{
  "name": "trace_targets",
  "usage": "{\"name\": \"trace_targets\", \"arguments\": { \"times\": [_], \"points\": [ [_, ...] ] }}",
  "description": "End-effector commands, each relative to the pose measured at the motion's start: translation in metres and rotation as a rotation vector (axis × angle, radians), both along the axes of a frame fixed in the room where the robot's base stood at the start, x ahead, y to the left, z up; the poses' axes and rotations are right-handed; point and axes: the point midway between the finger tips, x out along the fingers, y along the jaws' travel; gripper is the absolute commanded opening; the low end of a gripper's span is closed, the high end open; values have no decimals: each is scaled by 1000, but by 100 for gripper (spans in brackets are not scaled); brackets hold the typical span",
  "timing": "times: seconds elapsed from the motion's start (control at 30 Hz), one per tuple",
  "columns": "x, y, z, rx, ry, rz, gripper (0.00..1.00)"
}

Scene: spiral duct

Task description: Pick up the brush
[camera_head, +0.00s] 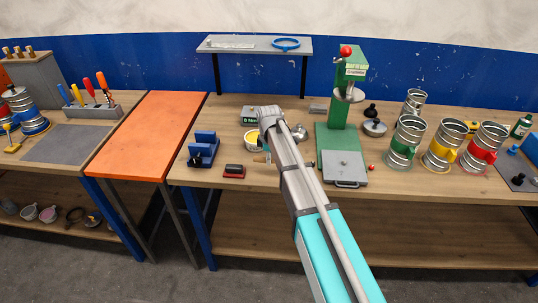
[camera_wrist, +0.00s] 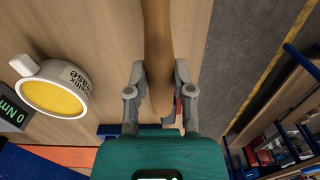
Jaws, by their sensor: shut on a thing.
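The brush shows in the wrist view as a tan wooden handle (camera_wrist: 158,35) running down from the top edge. My gripper (camera_wrist: 160,72) has one finger on each side of the handle and is shut on it. The handle's rounded end lies between the fingers, towards the palm. The bristles are out of the wrist view. In the head view my arm hides most of the gripper and the brush. I cannot tell how high the brush is above the bench.
A white cup of yellow paste (camera_wrist: 52,98) stands left of the gripper, also in the head view (camera_head: 251,138). A blue fixture (camera_head: 203,148) and a red-based block (camera_head: 234,171) stand left of my arm. A green press (camera_head: 340,130) and banded metal duct pieces (camera_head: 405,140) stand to the right.

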Motion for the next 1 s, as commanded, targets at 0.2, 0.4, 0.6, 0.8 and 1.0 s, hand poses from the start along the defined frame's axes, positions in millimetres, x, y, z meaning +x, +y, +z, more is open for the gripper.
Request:
{"name": "trace_targets", "arguments": {
  "times": [0.2,0.4,0.6,0.8,1.0],
  "points": [
    [-24,-6,32,0,0,0,0],
    [-65,-17,49,0,0,0,0],
    [-92,-25,60,0,0,0,0],
    [-105,-28,65,0,0,0,0],
    [-108,-29,66,0,0,-1,0]
  ]
}}
